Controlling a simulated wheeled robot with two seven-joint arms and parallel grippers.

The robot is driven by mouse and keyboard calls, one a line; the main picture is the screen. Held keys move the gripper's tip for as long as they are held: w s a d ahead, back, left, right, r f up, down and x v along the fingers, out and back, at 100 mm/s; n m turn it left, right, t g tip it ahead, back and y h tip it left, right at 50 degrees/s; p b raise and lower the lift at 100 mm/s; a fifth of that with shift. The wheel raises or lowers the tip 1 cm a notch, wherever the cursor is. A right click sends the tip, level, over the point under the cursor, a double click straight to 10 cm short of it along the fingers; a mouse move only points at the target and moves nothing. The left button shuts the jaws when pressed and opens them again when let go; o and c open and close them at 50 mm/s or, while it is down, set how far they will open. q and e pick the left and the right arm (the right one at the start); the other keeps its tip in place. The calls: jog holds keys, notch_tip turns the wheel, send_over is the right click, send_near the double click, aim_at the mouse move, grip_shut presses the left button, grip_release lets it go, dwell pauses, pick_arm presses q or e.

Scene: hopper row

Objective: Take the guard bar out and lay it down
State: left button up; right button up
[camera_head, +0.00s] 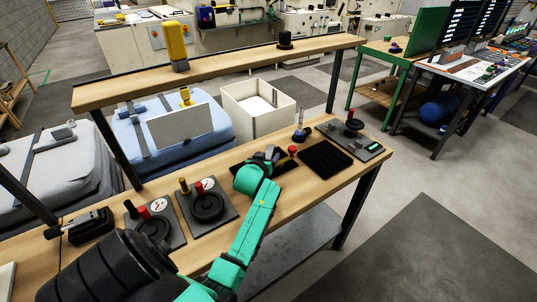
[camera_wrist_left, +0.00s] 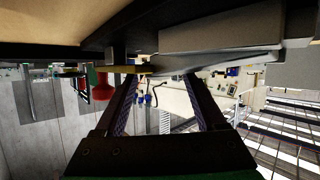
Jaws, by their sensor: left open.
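My left gripper (camera_head: 271,153) is at the end of the teal arm, low over the front bench, left of a red knob (camera_head: 292,151). In the left wrist view, my left gripper (camera_wrist_left: 160,76) is open, its two dark fingers apart. A flat grey piece (camera_wrist_left: 215,62) with a yellowish strip (camera_wrist_left: 125,69) runs across near the fingertips. I cannot tell whether it is the guard bar or whether the fingers touch it. A red knob (camera_wrist_left: 103,86) shows beside the left finger. The gripper hides much of this station in the head view. My right gripper is not in view.
Gauge stations (camera_head: 207,202) with black wheels stand to the left on the bench (camera_head: 284,207). A black mat (camera_head: 325,157) and a station with a red handle (camera_head: 353,125) lie to the right. A white bin (camera_head: 245,116) is beyond.

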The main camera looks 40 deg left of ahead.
pick_arm(q)
jog(key=shift+x, duration=0.8)
jog(key=shift+w+a, duration=0.1)
jog(key=shift+w, duration=0.25)
jog(key=shift+a+f, duration=0.1)
jog(key=shift+c, duration=1.2)
grip_shut()
jog(key=shift+c, duration=2)
grip_release()
jog(key=c, duration=0.5)
grip_shut()
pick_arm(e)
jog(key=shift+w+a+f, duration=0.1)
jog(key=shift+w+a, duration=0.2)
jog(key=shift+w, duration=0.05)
